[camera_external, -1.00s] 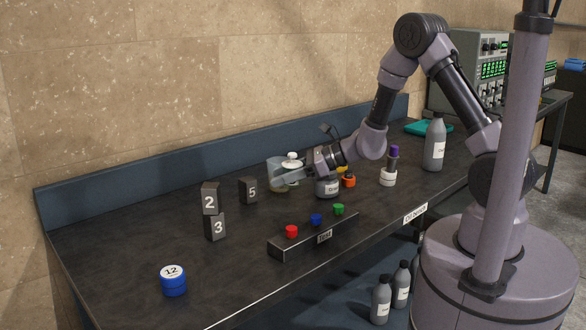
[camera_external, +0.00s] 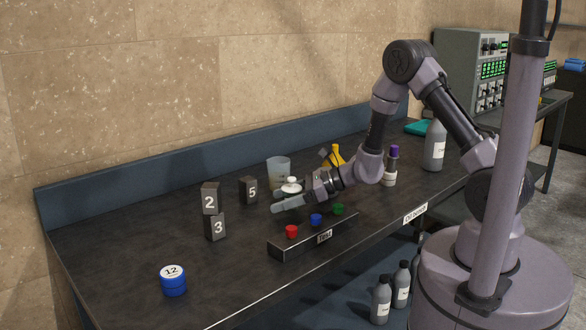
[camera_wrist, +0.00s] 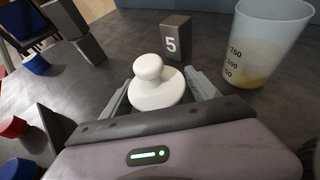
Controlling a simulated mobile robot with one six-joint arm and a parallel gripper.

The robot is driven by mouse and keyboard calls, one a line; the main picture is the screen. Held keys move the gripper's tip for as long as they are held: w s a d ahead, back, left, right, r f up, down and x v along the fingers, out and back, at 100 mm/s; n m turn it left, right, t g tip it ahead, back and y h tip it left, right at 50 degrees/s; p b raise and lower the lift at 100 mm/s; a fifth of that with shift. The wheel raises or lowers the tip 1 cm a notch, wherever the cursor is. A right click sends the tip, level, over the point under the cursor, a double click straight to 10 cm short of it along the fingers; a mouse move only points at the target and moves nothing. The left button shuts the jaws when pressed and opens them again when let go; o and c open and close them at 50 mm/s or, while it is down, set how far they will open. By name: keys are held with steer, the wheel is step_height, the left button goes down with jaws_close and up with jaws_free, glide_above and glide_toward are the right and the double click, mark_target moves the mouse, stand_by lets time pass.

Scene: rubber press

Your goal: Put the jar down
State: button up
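The jar, with a white knobbed lid (camera_external: 291,186), is between the fingers of my gripper (camera_external: 288,204) near the middle of the bench. In the wrist view, the white lid (camera_wrist: 156,92) lies between my two gripper fingers (camera_wrist: 162,85), one on each side. The gripper appears shut on the jar. The jar's lower body is hidden behind the near finger and the gripper body. Whether its base touches the bench cannot be told.
A beaker (camera_external: 279,168) stands just behind the jar, with block 5 (camera_external: 248,190) to the left. Blocks 2 (camera_external: 210,199) and 3 (camera_external: 215,227) are stacked farther left. A button box (camera_external: 312,236) stands in front. Dark bench (camera_external: 125,240) is clear at left.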

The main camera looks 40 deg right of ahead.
steer(key=shift+r, duration=0.3)
steer(key=p+v, duration=0.4)
steer(key=v, duration=0.7)
steer(key=shift+s+d, duration=0.1)
steer(key=shift+d, duration=0.05)
steer(key=s+a+r+n+g+y, duration=0.1)
steer(key=s+a+r+n+g, duration=0.6)
steer(key=s+r+n, duration=0.5)
steer(key=s+d+r+n+t+h, duration=0.3)
steer(key=s+d+r+n+h, duration=0.3)
steer(key=s+d+n+h, duration=0.2)
steer(key=s+n, duration=0.2)
steer(key=s, duration=0.1)
steer(key=shift+d+n, duration=0.3)
